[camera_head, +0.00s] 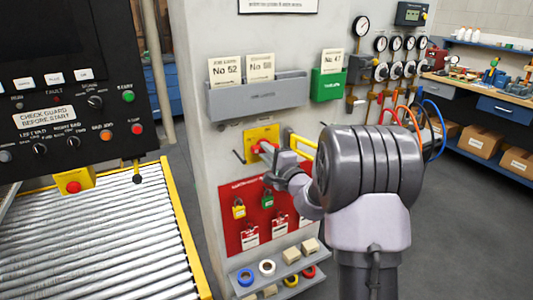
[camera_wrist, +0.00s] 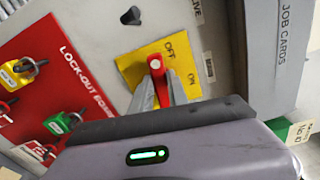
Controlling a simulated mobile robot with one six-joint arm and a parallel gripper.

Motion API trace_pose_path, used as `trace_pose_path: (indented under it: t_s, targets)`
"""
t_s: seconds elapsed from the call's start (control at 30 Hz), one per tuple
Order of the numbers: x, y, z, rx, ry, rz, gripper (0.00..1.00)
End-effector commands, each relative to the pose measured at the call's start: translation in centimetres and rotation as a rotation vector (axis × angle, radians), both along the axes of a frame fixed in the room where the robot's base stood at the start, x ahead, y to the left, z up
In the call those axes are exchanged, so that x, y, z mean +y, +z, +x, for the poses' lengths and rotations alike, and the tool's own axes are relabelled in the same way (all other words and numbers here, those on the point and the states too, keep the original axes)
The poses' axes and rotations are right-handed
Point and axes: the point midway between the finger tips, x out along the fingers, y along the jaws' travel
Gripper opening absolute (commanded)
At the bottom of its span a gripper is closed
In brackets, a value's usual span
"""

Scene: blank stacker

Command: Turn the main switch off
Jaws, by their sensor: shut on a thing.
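The main switch is a red handle (camera_wrist: 157,66) on a yellow plate (camera_wrist: 135,67) marked OFF and ON, on the grey wall panel. In the head view the yellow plate (camera_head: 262,133) and a little of the red handle (camera_head: 265,147) show at the end of my arm. My gripper (camera_wrist: 160,92) is shut on the red handle, with one grey finger on each side of it. In the wrist view the handle's round end lies left of the OFF and ON words. The fingers hide part of the handle, so I cannot tell its exact setting.
A red lock-out board (camera_head: 235,195) with padlocks is below the switch. A grey job-card holder (camera_head: 257,93) sticks out above it. A roller conveyor (camera_head: 100,245) and black control panel (camera_head: 70,100) are at left.

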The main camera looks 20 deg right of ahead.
Motion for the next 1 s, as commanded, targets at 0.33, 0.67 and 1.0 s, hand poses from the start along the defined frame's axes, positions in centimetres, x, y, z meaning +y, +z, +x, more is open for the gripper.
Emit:
trace_pose_path:
  t_s: [0.33, 0.67, 1.0]
  targets:
    - [0.02, -0.2, -0.01, -0.003, 0.0, -0.126, 0.0]
    - [0.01, -0.24, -0.01, -0.004, 0.0, -0.152, 0.0]
    - [0.01, -0.24, -0.01, -0.004, 0.0, -0.152, 0.4]
